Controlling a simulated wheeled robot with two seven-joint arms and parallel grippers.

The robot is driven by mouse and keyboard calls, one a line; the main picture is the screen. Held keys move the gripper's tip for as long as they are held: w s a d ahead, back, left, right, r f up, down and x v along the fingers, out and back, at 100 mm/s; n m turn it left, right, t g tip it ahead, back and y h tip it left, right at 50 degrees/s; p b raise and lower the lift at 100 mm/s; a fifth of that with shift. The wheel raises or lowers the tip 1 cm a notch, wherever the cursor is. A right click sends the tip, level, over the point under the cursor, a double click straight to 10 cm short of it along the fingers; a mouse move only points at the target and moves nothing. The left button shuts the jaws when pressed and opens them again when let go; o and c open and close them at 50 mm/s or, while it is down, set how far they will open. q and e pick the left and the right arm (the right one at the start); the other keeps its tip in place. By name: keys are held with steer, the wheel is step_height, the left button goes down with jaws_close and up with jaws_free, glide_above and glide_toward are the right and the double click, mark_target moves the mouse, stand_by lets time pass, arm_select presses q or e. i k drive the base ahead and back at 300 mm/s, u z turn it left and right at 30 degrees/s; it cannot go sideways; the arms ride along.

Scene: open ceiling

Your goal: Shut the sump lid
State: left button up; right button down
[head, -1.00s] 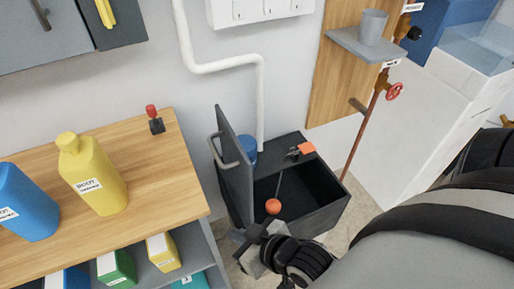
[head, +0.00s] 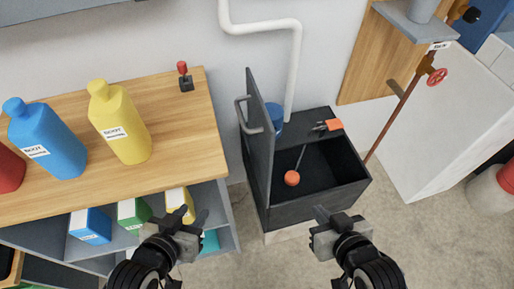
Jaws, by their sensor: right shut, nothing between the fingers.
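The dark sump box (head: 320,205) stands on the floor against the wall, its top open. Its lid (head: 259,150) stands about upright along the left side, with a grey bar handle (head: 243,115) on its left face. An orange float ball (head: 292,178) on a thin rod shows inside. My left gripper (head: 185,217) is in front of the shelf unit, left of the lid and apart from it, its two fingers spread and empty. My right gripper (head: 322,213) is shut and empty at the sump's near side in the picture; I cannot tell whether it touches the box.
A wooden-topped shelf unit (head: 195,140) with yellow (head: 122,125) and blue (head: 45,140) bottles stands left of the lid. A blue cylinder (head: 276,122) is behind the lid. An orange-ended part (head: 333,125) lies on the sump's back ledge.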

mark_target(250, 150)
steer(key=z, duration=0.95)
steer(key=k, duration=0.6)
steer(key=u, duration=0.4)
steer(key=i, duration=0.25)
steer(key=z, duration=0.1)
